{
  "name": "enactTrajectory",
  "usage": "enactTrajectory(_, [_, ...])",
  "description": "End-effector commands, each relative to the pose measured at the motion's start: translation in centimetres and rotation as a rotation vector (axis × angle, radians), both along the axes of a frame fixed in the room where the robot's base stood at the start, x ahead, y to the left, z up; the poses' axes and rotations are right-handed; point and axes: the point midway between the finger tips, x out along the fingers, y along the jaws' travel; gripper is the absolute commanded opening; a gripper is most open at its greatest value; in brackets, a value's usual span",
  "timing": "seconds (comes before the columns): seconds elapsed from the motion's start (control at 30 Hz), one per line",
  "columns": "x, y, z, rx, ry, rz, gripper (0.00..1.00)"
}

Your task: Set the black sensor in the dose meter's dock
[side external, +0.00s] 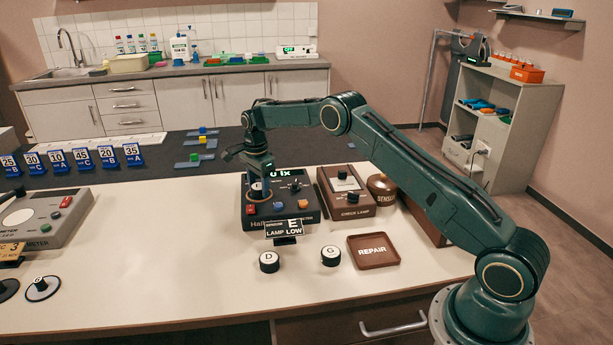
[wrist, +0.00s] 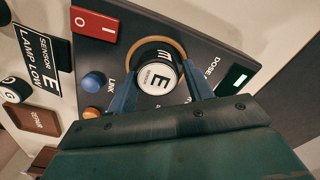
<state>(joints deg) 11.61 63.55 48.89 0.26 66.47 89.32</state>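The dark dose meter (side external: 308,213) stands on the bench, with a lit display and a round dock ringed in orange-tan (wrist: 177,45). A black sensor (wrist: 157,76) with a white top marked E is within the ring's outline in the wrist view. I cannot tell whether it is fully seated. My gripper (side external: 258,186) points down over the dock. Its two blue fingers (wrist: 160,78) flank the sensor and appear closed against its sides. In the side view the gripper mostly hides the sensor. A sign (side external: 284,228) reading sensor E, lamp low, stands in front of the meter.
Two more round pieces, D (side external: 269,261) and G (side external: 330,256), lie in front, beside the brown repair tray (side external: 373,251). The check lamp box (side external: 346,196) and a brown sensor pot (side external: 381,186) stand right of the meter. Bench space left of the meter is clear.

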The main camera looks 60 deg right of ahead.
Motion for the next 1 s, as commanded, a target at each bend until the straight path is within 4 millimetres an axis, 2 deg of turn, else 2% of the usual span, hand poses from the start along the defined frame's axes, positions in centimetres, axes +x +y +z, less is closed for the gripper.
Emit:
enactTrajectory(0.03, [-0.5, 0.1, -1.5, 0.005, 0.024, 0.000, 0.60])
enactTrajectory(0.07, [-0.5, 0.1, -1.5, 0.005, 0.025, 0.000, 0.66])
enactTrajectory(0.57, [-0.7, 0.1, -0.9, 0.007, 0.034, 0.000, 0.66])
enactTrajectory(0.77, [-0.6, 0.1, 1.2, 0.006, 0.029, 0.000, 0.66])
enactTrajectory(1.0, [-0.4, 0.1, 5.3, 0.005, 0.019, 0.000, 0.66])
